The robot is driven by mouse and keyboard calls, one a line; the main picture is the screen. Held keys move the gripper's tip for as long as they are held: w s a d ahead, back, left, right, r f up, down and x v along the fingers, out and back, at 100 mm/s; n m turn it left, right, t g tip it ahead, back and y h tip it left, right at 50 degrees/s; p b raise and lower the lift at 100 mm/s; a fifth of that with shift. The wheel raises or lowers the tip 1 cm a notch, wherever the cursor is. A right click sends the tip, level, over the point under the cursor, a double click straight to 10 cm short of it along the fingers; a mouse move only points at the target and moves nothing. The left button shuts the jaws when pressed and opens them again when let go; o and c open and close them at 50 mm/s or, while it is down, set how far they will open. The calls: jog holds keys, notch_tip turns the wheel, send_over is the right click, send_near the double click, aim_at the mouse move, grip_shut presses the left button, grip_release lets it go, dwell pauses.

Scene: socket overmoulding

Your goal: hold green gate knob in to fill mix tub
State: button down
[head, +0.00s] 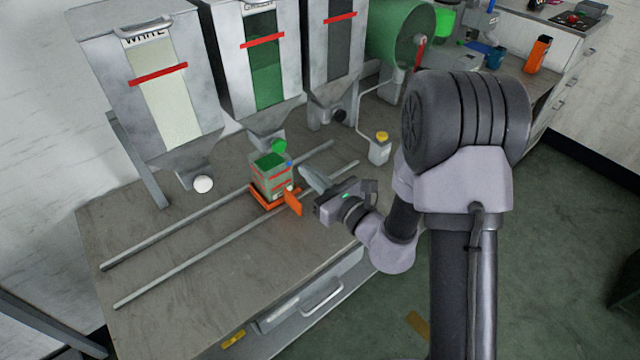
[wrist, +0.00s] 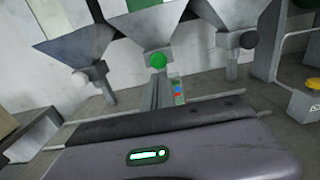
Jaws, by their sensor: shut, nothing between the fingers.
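The green gate knob (head: 279,146) sticks out below the green hopper (head: 270,75); it also shows in the wrist view (wrist: 158,60), just beyond my fingertips. The mix tub (head: 270,181) is a see-through box with red lines and green material inside. It stands on an orange carriage (head: 262,201) below the green hopper's spout. My gripper (head: 304,173) is shut and empty, to the right of the tub and slightly below the knob in the picture. Its fingers point toward the knob. I cannot tell whether the fingertips touch the knob.
A white hopper (head: 165,95) with a white knob (head: 203,184) stands left, and a dark hopper (head: 335,55) with a black knob (head: 339,116) right. Two rails (head: 190,262) run along the bench. The bench's front left is clear.

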jog(key=v, duration=0.4)
jog(key=shift+s+r, duration=0.1)
jog(key=shift+s, duration=0.05)
dwell(0.9)
